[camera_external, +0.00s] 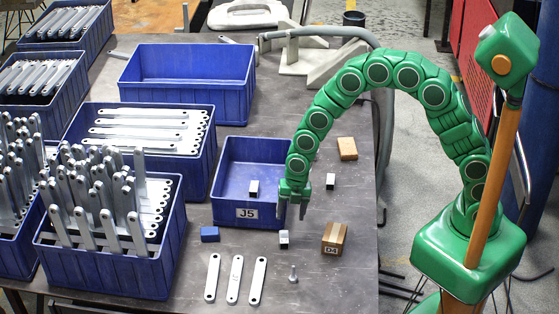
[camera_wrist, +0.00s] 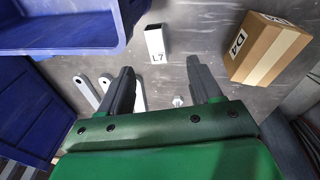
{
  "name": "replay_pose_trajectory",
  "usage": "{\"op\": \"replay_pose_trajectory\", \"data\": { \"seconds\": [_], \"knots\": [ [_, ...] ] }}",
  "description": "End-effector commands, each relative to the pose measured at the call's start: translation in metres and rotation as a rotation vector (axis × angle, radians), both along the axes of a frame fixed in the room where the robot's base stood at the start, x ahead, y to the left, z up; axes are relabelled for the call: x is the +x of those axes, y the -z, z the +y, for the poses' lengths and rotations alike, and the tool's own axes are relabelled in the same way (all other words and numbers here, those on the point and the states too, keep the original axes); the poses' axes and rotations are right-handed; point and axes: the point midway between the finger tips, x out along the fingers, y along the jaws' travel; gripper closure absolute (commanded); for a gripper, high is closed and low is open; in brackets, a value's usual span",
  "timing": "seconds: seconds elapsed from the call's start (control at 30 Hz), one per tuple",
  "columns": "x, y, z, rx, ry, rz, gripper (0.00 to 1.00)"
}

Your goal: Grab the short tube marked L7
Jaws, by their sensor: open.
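The short tube marked L7 (camera_wrist: 155,45) is a small square tube with a pale face and a dark open end. My gripper is open and empty. In the external view my gripper (camera_external: 293,212) points down beside the blue bin's front right corner. A small tube (camera_external: 284,239) sits on the table just below it in the picture and appears to be the L7 one; its mark is unreadable there.
The J5 bin (camera_external: 227,195) stands left, with a small tube (camera_external: 254,188) showing at it. The D4 box (camera_external: 333,239) is right. A bolt (camera_external: 293,274), flat brackets (camera_external: 235,279) and a blue block (camera_external: 210,234) lie nearby. Another tube (camera_external: 330,181) lies farther back.

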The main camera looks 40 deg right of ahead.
Motion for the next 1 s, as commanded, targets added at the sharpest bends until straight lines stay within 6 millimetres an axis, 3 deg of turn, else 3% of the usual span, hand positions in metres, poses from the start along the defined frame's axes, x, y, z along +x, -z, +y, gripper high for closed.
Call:
{"op": "replay_pose_trajectory", "data": {
  "seconds": [1.0],
  "knots": [
    [0.001,0.075,0.019,0.0,0.001,0.002,0.36]
  ]
}}
